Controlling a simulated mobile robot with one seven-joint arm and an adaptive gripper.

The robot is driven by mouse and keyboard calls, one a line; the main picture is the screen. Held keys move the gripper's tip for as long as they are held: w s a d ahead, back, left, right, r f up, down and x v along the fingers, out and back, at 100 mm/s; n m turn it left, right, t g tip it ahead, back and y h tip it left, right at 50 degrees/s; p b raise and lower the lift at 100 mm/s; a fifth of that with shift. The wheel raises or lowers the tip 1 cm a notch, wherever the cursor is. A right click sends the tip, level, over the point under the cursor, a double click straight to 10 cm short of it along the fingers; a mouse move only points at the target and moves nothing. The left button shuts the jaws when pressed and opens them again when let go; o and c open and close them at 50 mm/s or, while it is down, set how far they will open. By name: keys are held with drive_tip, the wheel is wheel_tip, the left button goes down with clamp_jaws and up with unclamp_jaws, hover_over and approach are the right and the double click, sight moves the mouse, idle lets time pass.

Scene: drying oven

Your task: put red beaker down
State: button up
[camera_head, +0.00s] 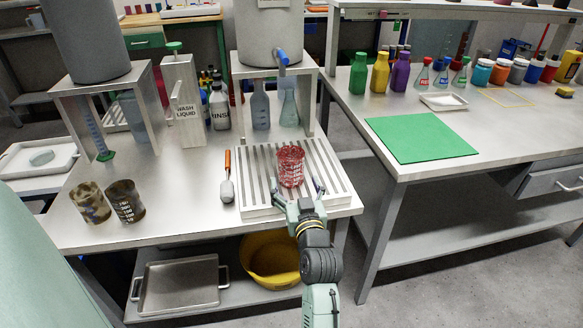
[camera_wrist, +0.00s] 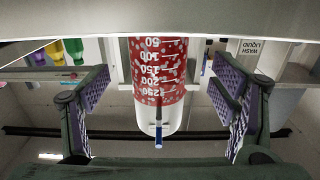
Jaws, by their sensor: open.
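The red beaker (camera_head: 290,167) stands upright on the slatted drain rack (camera_head: 330,190) on the left bench. It also shows in the wrist view (camera_wrist: 158,85), upside down in that picture, with white volume marks. My gripper (camera_head: 300,200) is at the front of the rack, just in front of the beaker. In the wrist view its two purple-padded fingers (camera_wrist: 160,100) are spread wide, one on each side of the beaker, with a gap on both sides. Nothing is held.
A brush with an orange handle (camera_head: 227,178) lies left of the rack. Two stained beakers (camera_head: 126,201) stand further left. A metal stand (camera_head: 245,100) with a grey tank rises behind the rack. A green mat (camera_head: 420,139) lies on the right bench.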

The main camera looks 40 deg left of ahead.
sight(294, 171)
drive_tip(key=shift+x, duration=0.9)
drive_tip(key=w+a+r+p, duration=0.1)
drive_tip(key=w+a+p, duration=0.1)
drive_tip(key=a, duration=0.1)
drive_tip(key=shift+w+r, duration=0.4)
drive_tip(key=shift+w+a+f, duration=0.15)
drive_tip(key=shift+w+a, duration=0.2)
drive_tip(key=shift+a, duration=0.05)
drive_tip(key=shift+c, duration=0.4)
drive_tip(key=c, duration=1.2)
drive_tip(key=shift+c, duration=0.2)
